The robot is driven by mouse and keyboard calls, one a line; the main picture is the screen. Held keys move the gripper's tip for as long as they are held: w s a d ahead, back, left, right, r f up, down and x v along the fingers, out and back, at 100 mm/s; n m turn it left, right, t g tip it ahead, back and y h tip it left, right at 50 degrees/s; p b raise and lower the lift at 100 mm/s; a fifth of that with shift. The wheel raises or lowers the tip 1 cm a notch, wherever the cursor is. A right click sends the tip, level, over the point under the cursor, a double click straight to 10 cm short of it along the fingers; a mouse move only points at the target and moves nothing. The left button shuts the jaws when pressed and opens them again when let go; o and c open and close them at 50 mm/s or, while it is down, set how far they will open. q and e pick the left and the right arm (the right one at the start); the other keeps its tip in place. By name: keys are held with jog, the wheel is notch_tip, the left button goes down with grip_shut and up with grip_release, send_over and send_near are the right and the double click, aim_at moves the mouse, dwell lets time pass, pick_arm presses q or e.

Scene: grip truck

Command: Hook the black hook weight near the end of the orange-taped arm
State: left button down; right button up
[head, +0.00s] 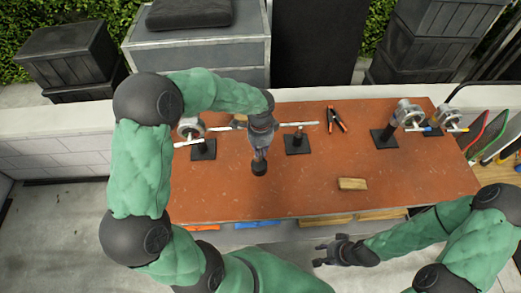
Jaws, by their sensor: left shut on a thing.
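My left gripper (260,153) points down over the middle of the table and is shut on the black hook weight (259,169). The weight's dark body shows below the fingers; its hook is hidden. An arm with orange tape (464,129) shows at the table's far right, on a stand with a silver round head. It is well to the right of the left gripper. My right gripper (325,253) is in front of the table's near edge, with fingers apart and empty.
The red-brown table (370,155) also holds a black stand with a pale rod (297,143), a blue-taped stand (385,135), another stand at left (203,150), pliers (337,119) and a wooden block (352,184). The table's front middle is mostly clear.

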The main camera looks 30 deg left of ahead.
pick_arm(q)
notch_tip(320, 180, up, 10)
jog(key=p, duration=0.6)
jog(key=shift+p, duration=0.35)
jog(key=shift+f, duration=0.15)
